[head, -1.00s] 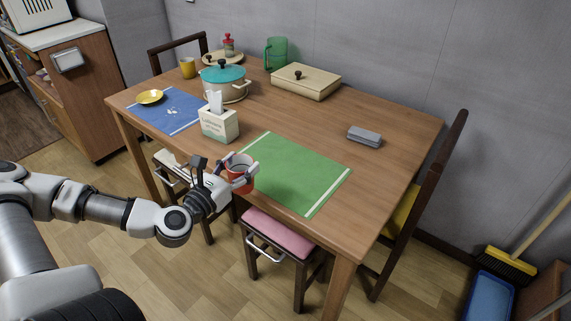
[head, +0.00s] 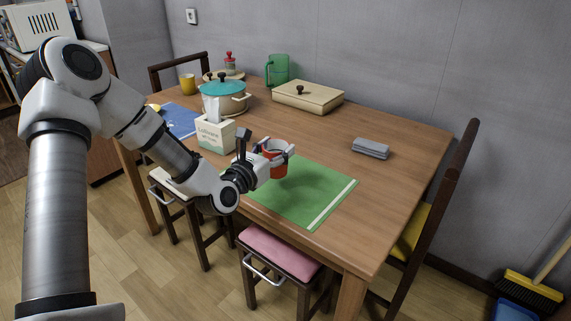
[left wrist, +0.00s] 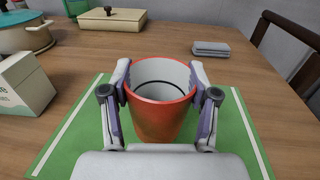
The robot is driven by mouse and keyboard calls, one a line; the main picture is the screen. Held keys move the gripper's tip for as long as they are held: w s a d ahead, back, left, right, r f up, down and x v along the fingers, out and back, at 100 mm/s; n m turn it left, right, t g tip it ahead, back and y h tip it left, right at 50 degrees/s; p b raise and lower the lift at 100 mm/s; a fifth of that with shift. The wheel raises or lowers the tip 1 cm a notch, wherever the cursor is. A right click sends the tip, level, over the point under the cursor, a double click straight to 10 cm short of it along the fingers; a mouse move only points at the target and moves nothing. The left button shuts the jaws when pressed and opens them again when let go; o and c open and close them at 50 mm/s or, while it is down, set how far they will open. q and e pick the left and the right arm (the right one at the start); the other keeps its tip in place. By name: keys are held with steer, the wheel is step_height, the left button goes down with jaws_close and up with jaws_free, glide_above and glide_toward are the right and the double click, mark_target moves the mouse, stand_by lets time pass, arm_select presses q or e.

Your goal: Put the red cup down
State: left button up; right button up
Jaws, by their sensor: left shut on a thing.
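The red cup (head: 277,166) is upright in my left gripper (head: 275,150), over the left part of the green placemat (head: 318,193). The left wrist view shows the two fingers shut on the sides of the cup (left wrist: 160,118), with the white inside of the cup empty. The placemat (left wrist: 244,140) spreads around and behind the cup there. The cup's base is hidden in the left wrist view, and I cannot tell whether it touches the mat. My right gripper is not in view.
A tissue box (head: 216,134) stands left of the cup. Behind it are a teal-lidded pot (head: 224,97) and a cream box (head: 308,97). A grey case (head: 370,148) lies to the right. A pink stool (head: 279,248) stands at the front edge.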

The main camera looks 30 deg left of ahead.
mark_target(284, 146)
arm_select(q)
steer(key=w, duration=0.3)
steer(key=shift+w+d+f, duration=0.2)
steer(key=shift+d+f, duration=0.05)
steer(key=shift+w+f+b, duration=0.1)
steer(key=shift+f+b, duration=0.4)
steer(key=shift+f, duration=1.2)
steer(key=shift+f, duration=0.15)
steer(key=o, duration=1.1)
